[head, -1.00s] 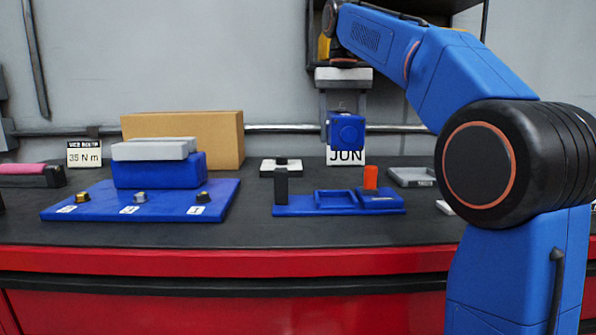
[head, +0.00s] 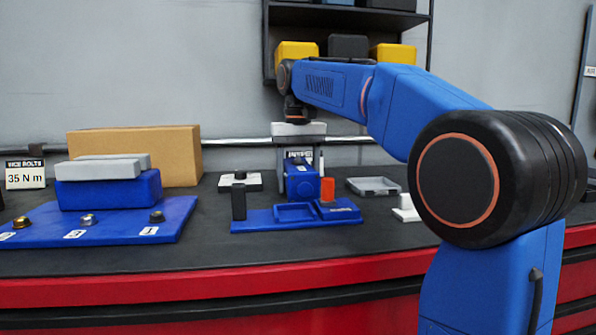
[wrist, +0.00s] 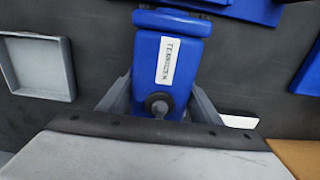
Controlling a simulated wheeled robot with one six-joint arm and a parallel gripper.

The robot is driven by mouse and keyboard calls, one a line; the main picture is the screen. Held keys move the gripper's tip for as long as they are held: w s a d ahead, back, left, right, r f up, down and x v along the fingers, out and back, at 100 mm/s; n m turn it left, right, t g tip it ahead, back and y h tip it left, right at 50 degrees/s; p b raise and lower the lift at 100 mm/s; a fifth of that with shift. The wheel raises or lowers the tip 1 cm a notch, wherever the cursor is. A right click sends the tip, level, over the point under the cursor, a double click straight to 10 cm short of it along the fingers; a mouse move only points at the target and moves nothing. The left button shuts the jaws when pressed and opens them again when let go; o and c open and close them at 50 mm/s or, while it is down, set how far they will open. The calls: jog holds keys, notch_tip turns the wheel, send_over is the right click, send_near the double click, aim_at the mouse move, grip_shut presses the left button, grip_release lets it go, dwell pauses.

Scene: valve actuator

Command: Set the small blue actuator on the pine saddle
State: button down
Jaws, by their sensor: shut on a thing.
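My gripper (head: 300,165) points down and is shut on the small blue actuator (head: 302,181). In the wrist view the actuator (wrist: 170,62) sits between the two grey fingers, with a white printed label and a dark round stem on top. In the head view it hangs behind the blue fixture, near the orange post. Whether its underside touches anything is hidden. I cannot pick out a pine saddle for certain; a tan, wood-coloured block (head: 180,157) stands at the back left, well apart from the actuator.
The blue fixture (head: 262,221) has a black post (head: 238,202), a recess and an orange post (head: 327,190). A grey tray (head: 373,186) lies to the right. A blue plate (head: 150,230) with several knobs lies left.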

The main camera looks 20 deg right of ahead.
jog(key=shift+f, duration=0.15)
jog(key=c, duration=0.6)
grip_release()
